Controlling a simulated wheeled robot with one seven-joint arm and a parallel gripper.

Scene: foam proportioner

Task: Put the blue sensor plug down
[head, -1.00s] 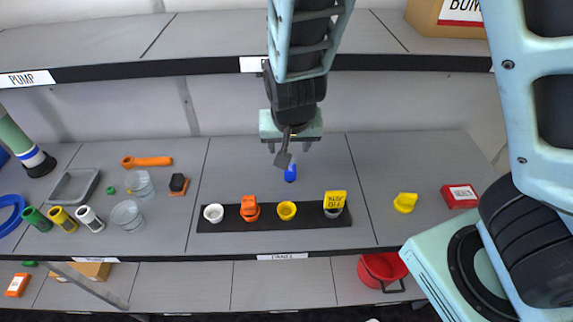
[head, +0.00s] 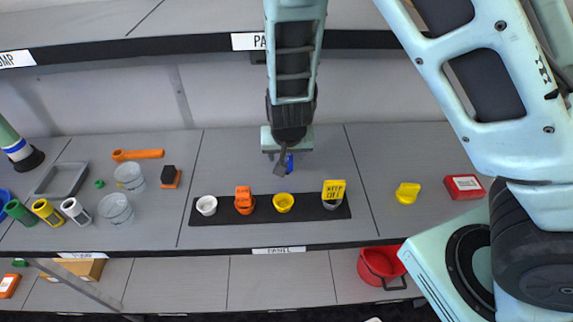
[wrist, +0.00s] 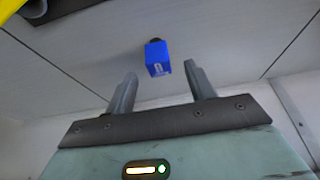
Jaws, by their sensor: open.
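The blue sensor plug (wrist: 157,57) stands on the grey shelf, beyond and between the two open fingers of my gripper (wrist: 160,92) in the wrist view. The fingers do not touch it there. In the head view the plug (head: 290,161) is partly hidden by my gripper (head: 285,156), which is just above and behind the black panel strip. A small dark end shows on the plug in the wrist view.
The black strip (head: 225,216) in front holds white, orange and yellow caps and a yellow keep-off tag (head: 334,190). A yellow piece (head: 408,193) and a red box (head: 464,187) lie right. Clear cups (head: 116,209) stand left. Shelf around the plug is clear.

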